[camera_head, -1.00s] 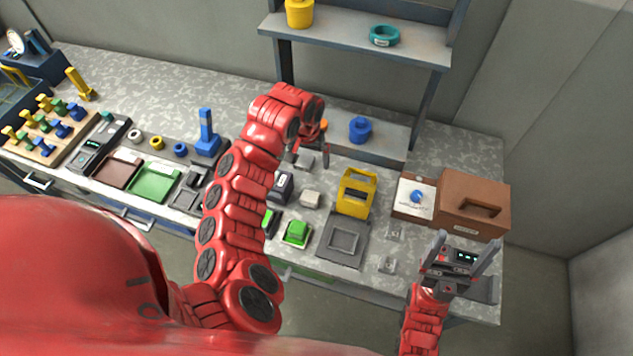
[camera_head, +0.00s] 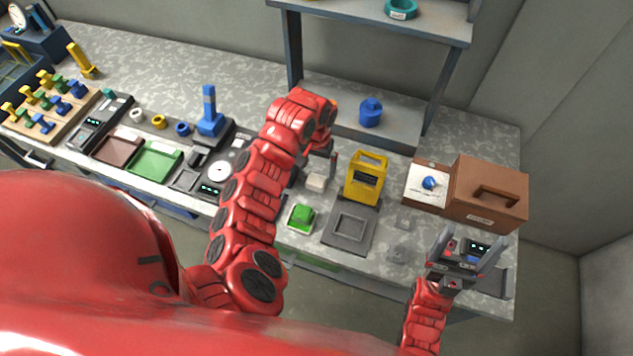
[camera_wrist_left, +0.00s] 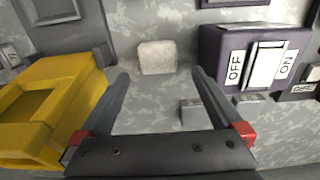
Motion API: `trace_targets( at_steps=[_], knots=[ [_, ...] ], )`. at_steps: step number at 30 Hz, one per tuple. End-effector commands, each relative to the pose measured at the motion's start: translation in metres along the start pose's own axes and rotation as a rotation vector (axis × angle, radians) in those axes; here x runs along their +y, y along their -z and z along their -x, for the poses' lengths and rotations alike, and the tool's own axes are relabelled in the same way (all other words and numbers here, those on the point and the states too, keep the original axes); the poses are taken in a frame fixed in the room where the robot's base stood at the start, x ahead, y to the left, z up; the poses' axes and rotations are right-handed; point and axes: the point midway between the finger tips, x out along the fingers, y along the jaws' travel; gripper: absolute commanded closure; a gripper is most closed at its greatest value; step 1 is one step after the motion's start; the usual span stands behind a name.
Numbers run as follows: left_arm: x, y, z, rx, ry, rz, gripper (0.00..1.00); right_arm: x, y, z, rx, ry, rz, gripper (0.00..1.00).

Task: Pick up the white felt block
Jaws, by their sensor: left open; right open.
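The white felt block (camera_head: 316,181) lies on the speckled worktop, left of the yellow frame-like fixture. It also shows in the left wrist view (camera_wrist_left: 157,57), just ahead of my left fingertips and roughly centred between them. My left gripper (camera_head: 315,170) is open, with nothing between its fingers (camera_wrist_left: 160,73). One finger shows at the block's right in the head view; the arm hides much of the other. My right gripper (camera_head: 476,240) is open and empty over the front right of the worktop.
The yellow fixture (camera_head: 366,180) stands close on the right. A dark ON/OFF switch box (camera_wrist_left: 257,57) is on the block's other side. A small grey piece (camera_wrist_left: 197,110) lies nearer the wrist. A green button (camera_head: 302,217) and brown box (camera_head: 488,193) are nearby.

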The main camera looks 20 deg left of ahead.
Motion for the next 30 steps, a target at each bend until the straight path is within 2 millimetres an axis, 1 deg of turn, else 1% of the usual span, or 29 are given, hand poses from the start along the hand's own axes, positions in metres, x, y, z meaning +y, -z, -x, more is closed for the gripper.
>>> trace_targets(
  at_steps=[5,10,13,16,20,26,30],
  knots=[
    [0.001,-0.001,-0.009,-0.007,0.0,0.001,0.0,0.0,0.001,-0.009,0.0,0.0,0.0,0.14],
    [0.003,0.001,-0.028,-0.007,0.001,0.001,0.0,0.001,0.003,-0.02,0.0,0.0,0.0,0.14],
    [0.003,0.001,-0.041,-0.006,-0.001,0.004,0.0,0.001,0.004,-0.022,0.0,0.0,0.0,0.14],
    [0.004,0.002,-0.049,-0.003,-0.002,0.001,0.0,0.001,0.004,-0.023,0.0,0.0,0.0,0.14],
    [0.003,0.002,-0.054,-0.002,0.0,0.001,0.0,0.001,0.004,-0.024,0.0,0.0,0.0,0.14],
    [0.003,0.002,-0.054,-0.002,0.0,0.0,0.0,0.001,0.004,-0.023,0.0,0.0,0.0,0.14],
    [0.003,0.002,-0.054,-0.002,0.0,0.001,0.25,0.001,0.004,-0.023,0.0,0.0,0.0,0.14]
  ],
)
